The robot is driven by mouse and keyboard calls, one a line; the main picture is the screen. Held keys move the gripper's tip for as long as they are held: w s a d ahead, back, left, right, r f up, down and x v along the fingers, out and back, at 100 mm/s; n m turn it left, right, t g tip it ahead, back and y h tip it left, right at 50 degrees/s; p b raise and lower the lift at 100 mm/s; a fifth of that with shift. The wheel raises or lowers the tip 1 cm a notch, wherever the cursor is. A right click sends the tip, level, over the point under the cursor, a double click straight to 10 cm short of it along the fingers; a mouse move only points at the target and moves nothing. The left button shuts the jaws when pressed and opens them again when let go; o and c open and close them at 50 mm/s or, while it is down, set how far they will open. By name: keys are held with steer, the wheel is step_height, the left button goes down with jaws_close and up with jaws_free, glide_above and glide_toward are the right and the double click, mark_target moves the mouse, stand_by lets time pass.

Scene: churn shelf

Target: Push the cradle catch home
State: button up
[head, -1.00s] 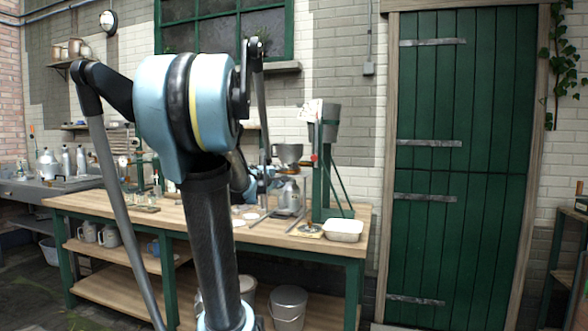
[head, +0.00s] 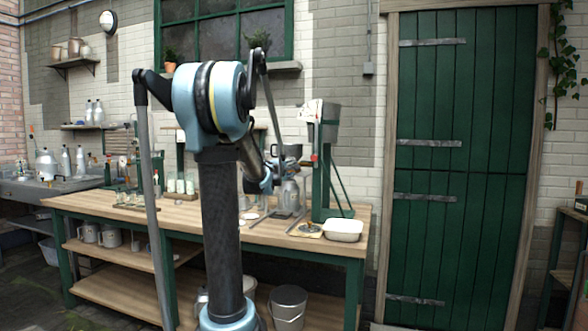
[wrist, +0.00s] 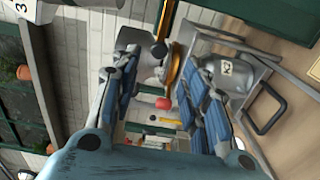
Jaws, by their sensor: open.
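The metal churn (head: 290,195) stands upright on the bench inside a grey tubular frame, the cradle. In the wrist view the churn (wrist: 229,75) lies sideways in the picture, right of my fingers, with cradle bars (wrist: 215,33) across it. A black loop (wrist: 264,108) shows at the cradle's side. I cannot tell which part is the catch. My gripper (wrist: 165,78) is open, its two blue-padded fingers apart, with nothing held between them. A small red piece (wrist: 162,103) shows in the gap. In the head view my arm partly hides the gripper, which is left of the churn.
A green stand with a grey hopper (head: 325,125) rises right of the churn. A white tub (head: 343,230) sits at the bench's right end. Small jars (head: 180,184) stand left of my arm. The bench's front left (head: 165,212) is mostly bare.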

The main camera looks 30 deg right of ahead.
mark_target(302, 164)
steer(key=x, duration=0.9)
steer(key=shift+w+d, duration=0.1)
steer(key=shift+d, duration=0.1)
jaws_close()
